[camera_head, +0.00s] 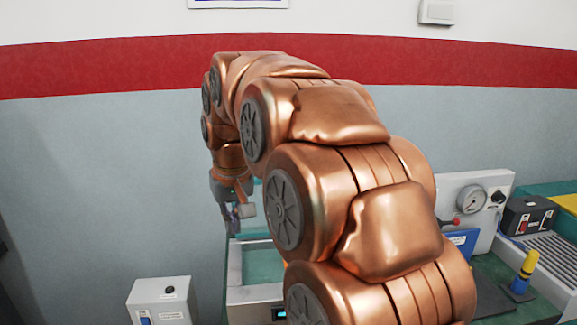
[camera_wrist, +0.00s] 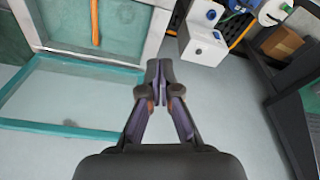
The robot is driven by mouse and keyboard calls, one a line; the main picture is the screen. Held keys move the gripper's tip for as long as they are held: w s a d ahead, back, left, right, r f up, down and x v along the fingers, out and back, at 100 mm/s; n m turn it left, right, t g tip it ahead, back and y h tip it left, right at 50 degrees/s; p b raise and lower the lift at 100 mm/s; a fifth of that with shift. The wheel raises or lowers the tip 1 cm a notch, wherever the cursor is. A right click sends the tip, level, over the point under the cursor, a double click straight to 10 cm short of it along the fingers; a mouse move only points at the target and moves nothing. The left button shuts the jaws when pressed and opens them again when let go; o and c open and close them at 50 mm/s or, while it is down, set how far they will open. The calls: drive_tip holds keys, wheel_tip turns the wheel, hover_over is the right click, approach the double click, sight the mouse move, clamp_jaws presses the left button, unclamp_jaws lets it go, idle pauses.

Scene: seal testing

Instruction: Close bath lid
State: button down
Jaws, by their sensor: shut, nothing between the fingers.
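The bath (camera_head: 234,275) is a pale-rimmed tank with a teal interior, partly hidden by my arm in the head view. Its rim shows at the upper left of the wrist view (camera_wrist: 152,38), with an orange bar (camera_wrist: 95,22) over its inside. The lid (camera_wrist: 65,126) appears to be a clear panel with a teal frame, open beyond the bath rim; its exact tilt is unclear. My gripper (camera_wrist: 158,75) is shut and empty, just right of the lid's end and near the bath's corner. In the head view, my gripper (camera_head: 238,220) hangs near the bath's far left corner.
A white control box (camera_wrist: 204,42) stands beside the bath. A cardboard box (camera_wrist: 280,42) lies further right. A gauge panel (camera_head: 475,200) and a black switch box (camera_head: 528,215) stand at the right. Grey floor (camera_wrist: 225,105) is clear around my gripper.

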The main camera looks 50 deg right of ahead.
drive_tip(key=w+d+r+m+t+h+p, duration=0.1)
drive_tip(key=w+d+r, duration=0.1)
drive_tip(key=d+r, duration=0.35)
drive_tip(key=w+d+r+m+h, duration=0.1)
drive_tip(key=d+r+m, duration=0.15)
drive_tip(key=d, duration=0.65)
drive_tip(key=w+d+r+t+p, duration=0.1)
drive_tip(key=w+d+r, duration=0.1)
drive_tip(key=d+r, duration=0.4)
drive_tip(key=shift+w+d+f+p, duration=0.15)
drive_tip(key=shift+f+p, duration=0.6)
drive_tip(key=shift+f, duration=1.05)
drive_tip(key=shift+s+d+f+p, duration=0.1)
drive_tip(key=shift+d+f+p, duration=0.2)
drive_tip(key=shift+f+p, duration=0.95)
drive_tip(key=shift+w+d+f+p, duration=0.1)
drive_tip(key=shift+d+f+p, duration=0.15)
drive_tip(key=shift+f, duration=2.05)
drive_tip(key=shift+a+h, duration=0.1)
drive_tip(key=shift+h, duration=0.2)
